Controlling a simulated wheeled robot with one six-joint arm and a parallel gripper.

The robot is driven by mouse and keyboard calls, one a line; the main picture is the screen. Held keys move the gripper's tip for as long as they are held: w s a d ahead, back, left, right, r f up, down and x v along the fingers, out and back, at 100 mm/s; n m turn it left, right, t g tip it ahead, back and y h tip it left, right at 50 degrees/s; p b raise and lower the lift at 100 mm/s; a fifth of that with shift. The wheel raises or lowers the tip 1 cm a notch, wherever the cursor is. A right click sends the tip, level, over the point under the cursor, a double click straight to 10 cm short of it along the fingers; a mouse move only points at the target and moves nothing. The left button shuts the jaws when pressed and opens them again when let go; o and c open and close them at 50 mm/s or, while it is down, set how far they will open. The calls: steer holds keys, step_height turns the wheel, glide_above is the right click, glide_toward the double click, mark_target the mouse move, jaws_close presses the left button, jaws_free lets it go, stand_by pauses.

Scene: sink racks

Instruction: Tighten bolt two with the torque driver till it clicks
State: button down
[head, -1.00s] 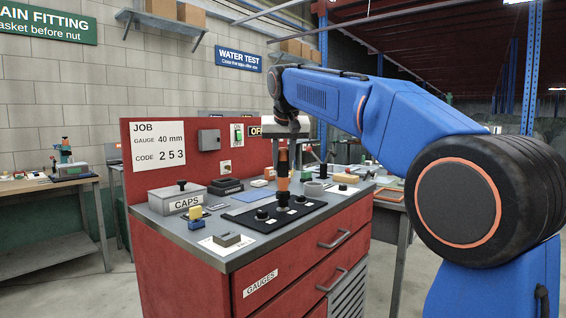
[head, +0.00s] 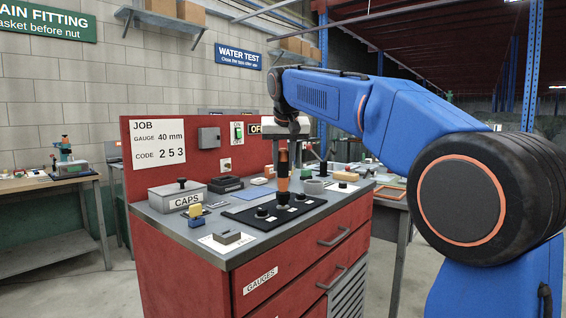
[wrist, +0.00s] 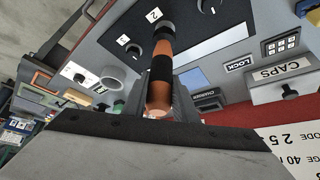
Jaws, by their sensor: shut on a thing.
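The torque driver (head: 283,184), orange with black bands, stands upright on the black bolt plate (head: 240,217). My gripper (head: 286,140) is shut on its upper part. In the wrist view the driver (wrist: 160,92) runs between the fingers to a black lower end beside a white label reading 2. Bolt two is hidden under that end, and I cannot tell how fully the driver sits on it. Two black bolt heads stay bare: one at the plate's front left (head: 262,212) and one at its right (head: 301,197).
The grey CAPS box (head: 176,200) stands left on the bench top. A yellow and blue piece (head: 195,215) and a grey block on a white card (head: 227,238) lie near the front left edge. A grey ring (head: 315,186) stands right of the driver. A red back panel (head: 150,187) rises behind.

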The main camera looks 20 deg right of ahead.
steer(key=shift+f, duration=1.25)
stand_by(3.6)
steer(key=shift+r, duration=0.1)
steer(key=shift+r, duration=2.5)
